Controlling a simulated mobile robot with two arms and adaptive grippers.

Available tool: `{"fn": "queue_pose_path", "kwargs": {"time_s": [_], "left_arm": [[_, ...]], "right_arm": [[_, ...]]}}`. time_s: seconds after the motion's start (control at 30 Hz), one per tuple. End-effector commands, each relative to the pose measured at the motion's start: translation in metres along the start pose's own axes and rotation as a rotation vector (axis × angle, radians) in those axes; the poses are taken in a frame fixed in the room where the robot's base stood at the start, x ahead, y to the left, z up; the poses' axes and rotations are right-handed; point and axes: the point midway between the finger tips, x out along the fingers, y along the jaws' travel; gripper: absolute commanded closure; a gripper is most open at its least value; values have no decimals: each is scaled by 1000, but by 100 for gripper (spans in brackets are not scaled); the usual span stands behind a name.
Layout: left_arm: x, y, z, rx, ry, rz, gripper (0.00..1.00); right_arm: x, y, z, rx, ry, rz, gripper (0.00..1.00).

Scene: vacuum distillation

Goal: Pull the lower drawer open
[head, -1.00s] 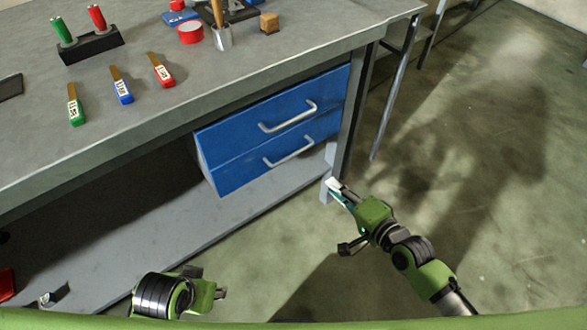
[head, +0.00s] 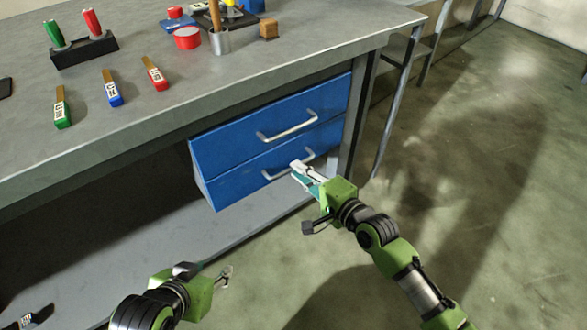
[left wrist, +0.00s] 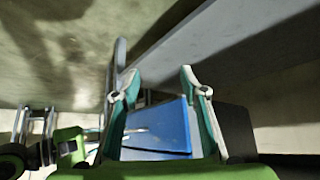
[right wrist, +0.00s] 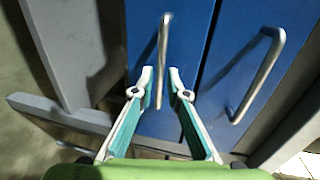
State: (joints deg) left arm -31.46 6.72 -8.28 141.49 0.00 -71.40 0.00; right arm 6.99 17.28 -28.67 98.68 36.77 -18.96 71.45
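The lower drawer (head: 235,185) is blue and appears shut, flush beneath the upper drawer (head: 225,145). Its silver bar handle (head: 275,174) is partly covered by my right gripper (head: 300,170) in the head view. In the right wrist view, the lower handle (right wrist: 162,50) runs between the two fingertips of my right gripper (right wrist: 161,75). A gap shows around the bar, so the fingers are open and not closed on it. My left gripper (head: 226,275) is low at the front left, away from the drawers. Its fingers (left wrist: 160,75) are spread and empty in the left wrist view.
The upper handle (right wrist: 262,75) is close beside my right gripper. A table leg (head: 355,120) stands right of the drawers. The grey tabletop (head: 160,100) overhangs them, and a lower shelf (head: 120,245) lies beneath. The floor (head: 450,220) at right is clear.

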Motion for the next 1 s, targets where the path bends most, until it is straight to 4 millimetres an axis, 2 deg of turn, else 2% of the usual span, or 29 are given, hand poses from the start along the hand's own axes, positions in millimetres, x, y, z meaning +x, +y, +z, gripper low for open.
{"fn": "queue_pose_path", "kwargs": {"time_s": [0.03, 0.2, 0.33, 0.7, 0.77, 1.0], "left_arm": [[3, 1, -9, 1, 40, 3, 60], [5, 4, -37, 3, 155, 8, 60], [4, 6, -50, 4, 207, 11, 60], [3, 6, -56, 4, 232, 12, 60], [3, 6, -56, 4, 232, 12, 60], [3, 6, -56, 4, 231, 12, 60]], "right_arm": [[8, 0, 0, 0, 0, -3, 86], [23, 1, 0, 0, 0, -1, 86], [29, 0, 0, 0, 0, 0, 86], [32, 0, 0, 0, 0, 1, 86], [32, 0, 0, 0, 0, 0, 98], [32, 0, 0, 0, 0, 1, 100]]}}
